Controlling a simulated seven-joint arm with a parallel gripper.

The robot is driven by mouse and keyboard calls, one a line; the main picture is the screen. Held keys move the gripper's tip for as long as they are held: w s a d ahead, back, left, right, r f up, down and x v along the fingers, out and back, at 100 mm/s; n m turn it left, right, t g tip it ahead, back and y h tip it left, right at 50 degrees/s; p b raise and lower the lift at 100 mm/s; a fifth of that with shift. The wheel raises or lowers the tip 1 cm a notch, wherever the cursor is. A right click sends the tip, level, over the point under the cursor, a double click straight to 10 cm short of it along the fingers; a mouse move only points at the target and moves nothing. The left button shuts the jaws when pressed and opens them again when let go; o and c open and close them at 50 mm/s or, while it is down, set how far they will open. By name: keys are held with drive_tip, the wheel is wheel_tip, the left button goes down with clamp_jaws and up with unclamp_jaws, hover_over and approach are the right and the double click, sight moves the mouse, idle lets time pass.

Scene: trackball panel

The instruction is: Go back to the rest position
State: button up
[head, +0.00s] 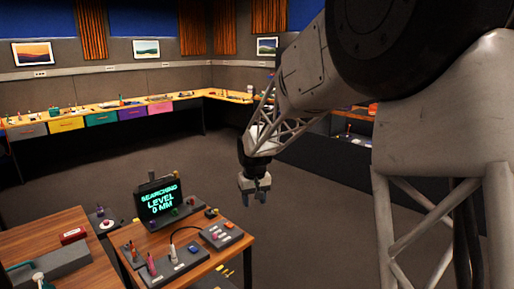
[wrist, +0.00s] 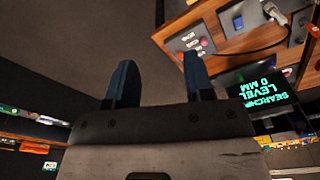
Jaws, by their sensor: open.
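My gripper (head: 256,200) hangs open and empty in the air, to the right of the wooden table (head: 238,243) in the head view. In the wrist view its two dark blue fingers (wrist: 157,85) stand apart with bare floor between them. The table holds a dark screen (head: 161,198) with green text reading "SEARCHING LEVEL 0 MM". A grey panel with buttons (head: 221,236) sits near the table's right edge. The table and screen also show at the upper right of the wrist view (wrist: 262,95). The gripper touches nothing.
A second wooden table (head: 45,240) with a red box (head: 73,236) stands at the lower left. A long bench with coloured drawers (head: 102,118) runs along the back wall. The floor (head: 320,240) around and below the gripper is clear.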

drive_tip(key=s+d+r+m, duration=0.1)
drive_tip(key=s+d+r, duration=0.25)
drive_tip(key=s, duration=0.35)
drive_tip(key=s+d+r+t, duration=0.1)
drive_tip(key=s+d+r, duration=0.1)
drive_tip(key=s+d, duration=0.4)
drive_tip(key=s+d+r+m, duration=0.1)
drive_tip(key=s+d+r, duration=0.2)
drive_tip(key=s, duration=0.6)
drive_tip(key=s+d+f+m, duration=0.1)
drive_tip(key=s+d, duration=0.2)
drive_tip(key=s, duration=0.8)
drive_tip(key=s+d+f+m, duration=0.1)
drive_tip(key=s+d, duration=0.3)
drive_tip(key=s, duration=0.7)
drive_tip(key=shift+t, duration=0.4)
